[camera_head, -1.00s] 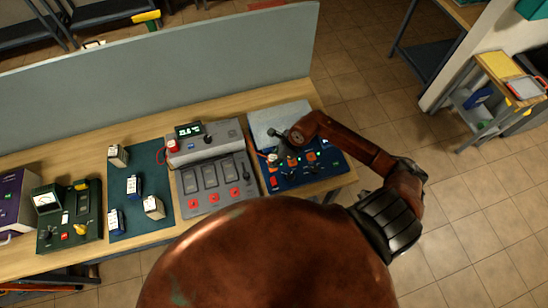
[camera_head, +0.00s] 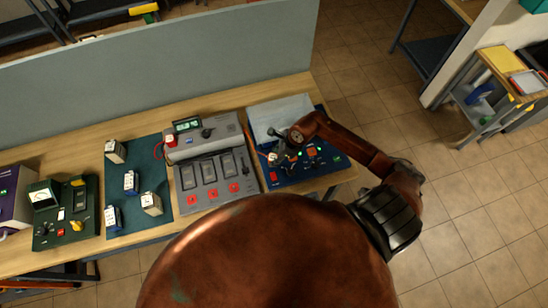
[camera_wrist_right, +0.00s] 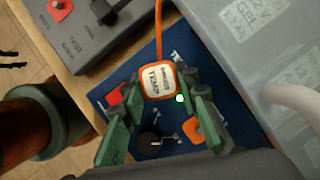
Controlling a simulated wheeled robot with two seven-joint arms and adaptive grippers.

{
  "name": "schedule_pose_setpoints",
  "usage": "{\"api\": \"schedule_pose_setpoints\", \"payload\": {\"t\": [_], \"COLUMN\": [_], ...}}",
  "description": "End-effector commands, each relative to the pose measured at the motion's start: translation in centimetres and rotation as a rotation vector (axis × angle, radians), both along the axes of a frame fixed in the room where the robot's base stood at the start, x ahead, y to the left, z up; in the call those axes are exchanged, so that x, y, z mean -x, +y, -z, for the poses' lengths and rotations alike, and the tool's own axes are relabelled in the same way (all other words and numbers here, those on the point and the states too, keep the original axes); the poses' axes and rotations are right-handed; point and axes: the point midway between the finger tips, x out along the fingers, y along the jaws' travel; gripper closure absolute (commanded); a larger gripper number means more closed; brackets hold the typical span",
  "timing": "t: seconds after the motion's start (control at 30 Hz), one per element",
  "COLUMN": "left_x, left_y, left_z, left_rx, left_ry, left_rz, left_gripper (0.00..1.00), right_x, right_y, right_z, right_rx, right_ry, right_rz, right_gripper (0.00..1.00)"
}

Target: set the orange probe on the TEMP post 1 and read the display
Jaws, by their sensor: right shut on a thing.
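The orange probe (camera_wrist_right: 158,80) has a white face marked TEMP, and an orange cable runs up from it in the right wrist view. My right gripper (camera_wrist_right: 160,88) is shut on it, with green fingers on both sides. In the head view my right gripper (camera_head: 283,154) is over the left part of the dark blue board (camera_head: 325,172). The board also shows under the fingers in the wrist view (camera_wrist_right: 108,92). I cannot tell which post is under the probe or whether they touch. The small lit display (camera_head: 187,125) is on the grey unit; its digits are too small to read. My left gripper is not in view.
The grey unit (camera_head: 216,192) with red knobs stands left of the board. Several small blocks stand on a green mat (camera_head: 130,215), with a dark green meter box (camera_head: 66,232) further left. A grey partition (camera_head: 180,75) runs behind the bench.

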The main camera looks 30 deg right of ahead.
Motion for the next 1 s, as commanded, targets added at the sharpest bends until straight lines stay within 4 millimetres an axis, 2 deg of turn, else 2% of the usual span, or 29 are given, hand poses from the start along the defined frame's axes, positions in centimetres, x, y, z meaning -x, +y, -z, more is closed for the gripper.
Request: {"api": "schedule_pose_setpoints", "payload": {"t": [1.0], "left_x": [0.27], "left_y": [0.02], "left_z": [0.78], "left_rx": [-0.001], "left_ry": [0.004], "left_rz": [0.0], "left_gripper": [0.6], "right_x": [-0.02], "right_y": [0.04], "right_z": [0.06], "right_rx": [0.001], "right_ry": [-0.001], "right_rz": [0.0], "right_gripper": [0.96]}}
